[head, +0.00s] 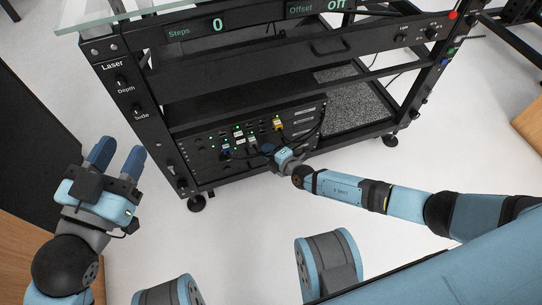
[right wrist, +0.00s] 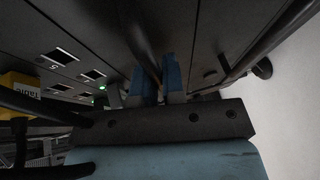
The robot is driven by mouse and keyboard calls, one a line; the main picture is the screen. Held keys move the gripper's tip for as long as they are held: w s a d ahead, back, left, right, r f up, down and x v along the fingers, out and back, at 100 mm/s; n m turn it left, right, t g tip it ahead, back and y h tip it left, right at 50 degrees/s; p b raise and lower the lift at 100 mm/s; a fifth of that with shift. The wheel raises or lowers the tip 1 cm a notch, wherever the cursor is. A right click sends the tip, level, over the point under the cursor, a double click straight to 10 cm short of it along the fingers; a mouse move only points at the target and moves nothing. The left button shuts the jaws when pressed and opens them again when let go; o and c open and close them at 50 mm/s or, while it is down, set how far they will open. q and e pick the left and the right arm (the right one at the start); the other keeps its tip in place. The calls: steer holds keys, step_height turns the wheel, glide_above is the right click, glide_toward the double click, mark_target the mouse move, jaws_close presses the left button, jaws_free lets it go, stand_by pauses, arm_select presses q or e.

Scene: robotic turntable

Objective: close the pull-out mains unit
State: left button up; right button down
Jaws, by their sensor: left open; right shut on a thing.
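The mains unit (head: 192,144) is a black panel low in the dark rack, with plugs, cables and green lights on it. My right gripper (head: 272,149) is at the unit's front lower edge in the head view. In the right wrist view, the blue fingers of my right gripper (right wrist: 158,88) are close together on a thin dark part in front of the sockets. I cannot tell whether that part is a handle or a cable. My left gripper (head: 119,154) is open and empty, left of the rack and apart from it.
A yellow plug (head: 278,124) sits in the unit, and it shows large in the right wrist view (right wrist: 18,83). Black cables loop over the panel's right side. A black panel (head: 30,130) is at the far left. The floor in front is clear.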

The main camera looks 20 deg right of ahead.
arm_select(q)
steer(key=shift+s, duration=0.1)
arm_select(e)
steer(key=shift+w+r, duration=0.1)
steer(key=shift+w, duration=0.1)
arm_select(q)
steer(key=shift+a+f, duration=0.1)
arm_select(e)
steer(key=c, duration=1.5)
jaws_free()
steer(key=shift+w, duration=0.1)
steer(key=shift+s+d+r, duration=0.1)
steer(key=shift+s, duration=0.1)
arm_select(q)
steer(key=s+d+n+g+p, duration=0.1)
steer(key=n+p, duration=0.1)
steer(key=p, duration=0.1)
steer(key=shift+s+d+f+p, duration=0.1)
steer(key=shift+s+f+p, duration=0.1)
steer(key=shift+p, duration=0.1)
arm_select(e)
steer(key=v, duration=1.3)
steer(key=shift+s+d, duration=0.1)
steer(key=shift+s, duration=0.3)
